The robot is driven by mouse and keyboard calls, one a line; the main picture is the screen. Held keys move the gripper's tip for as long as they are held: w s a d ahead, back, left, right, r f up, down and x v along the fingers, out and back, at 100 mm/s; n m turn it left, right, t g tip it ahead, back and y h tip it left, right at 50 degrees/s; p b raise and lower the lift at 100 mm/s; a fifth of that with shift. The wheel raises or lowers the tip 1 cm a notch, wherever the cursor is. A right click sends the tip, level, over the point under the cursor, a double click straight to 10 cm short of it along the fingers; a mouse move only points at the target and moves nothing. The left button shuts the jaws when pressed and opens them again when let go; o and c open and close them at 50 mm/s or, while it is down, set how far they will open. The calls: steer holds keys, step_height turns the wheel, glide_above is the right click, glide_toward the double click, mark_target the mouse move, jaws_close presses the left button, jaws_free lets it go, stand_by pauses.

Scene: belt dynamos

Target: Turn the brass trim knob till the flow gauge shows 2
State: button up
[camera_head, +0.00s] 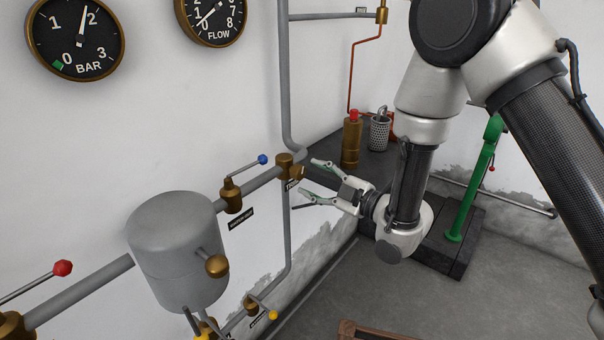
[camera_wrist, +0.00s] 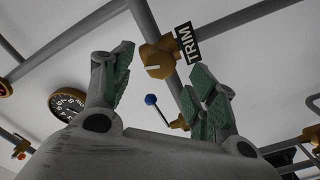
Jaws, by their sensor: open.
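The brass trim knob (camera_wrist: 158,66) shows in the wrist view between my fingertips, with a pale mark on its face and a black TRIM label beside it. In the head view the knob (camera_head: 297,172) sits on the grey wall pipe, just left of my fingertips. My gripper (camera_head: 311,180) is open, its green-padded fingers pointing at the knob. It also shows in the wrist view (camera_wrist: 160,80); I see no clear contact. The flow gauge (camera_head: 211,16) is cut by the top edge of the head view. Its needle points down-left, near 0.
A BAR gauge (camera_head: 75,38) reads just under 2. A blue-tipped lever valve (camera_head: 231,195) and a grey tank (camera_head: 178,250) are left of the knob. A brass bottle (camera_head: 351,140) and a perforated metal cup (camera_head: 380,132) stand on the dark bench behind my gripper.

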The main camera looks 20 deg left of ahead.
mark_target(302, 174)
steer(key=x, duration=0.5)
steer(key=shift+c, duration=0.5)
steer(key=c, duration=0.9)
